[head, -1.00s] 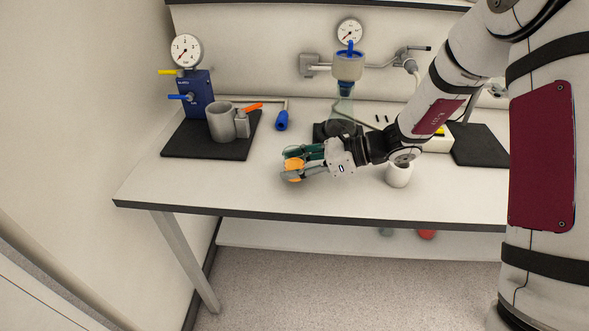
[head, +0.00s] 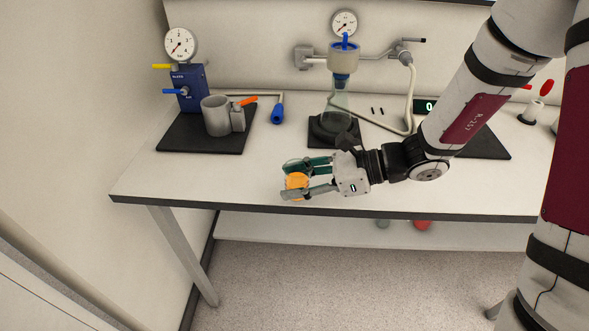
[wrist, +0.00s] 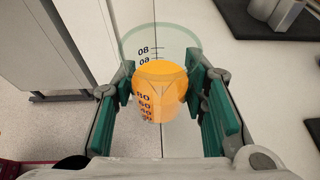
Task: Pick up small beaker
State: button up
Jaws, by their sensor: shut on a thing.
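The small beaker (head: 297,181) is clear glass with dark volume marks and orange liquid in it. It is near the front edge of the white table, left of the middle. In the wrist view the beaker (wrist: 161,92) sits between my two green-padded fingers, its wide rim away from my palm. My gripper (head: 303,180) is shut on it from the right, with one finger on each side. Its base is partly hidden, and I cannot tell whether it touches the table.
A grey cup (head: 215,117) and a blue gauge device (head: 190,90) stand on a black mat at the back left. A flask with a funnel (head: 338,100) stands behind my gripper. The table front left of the beaker is clear.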

jog(key=s+d, duration=0.1)
jog(key=s, duration=0.5)
jog(key=shift+r, duration=0.3)
dwell(0.5)
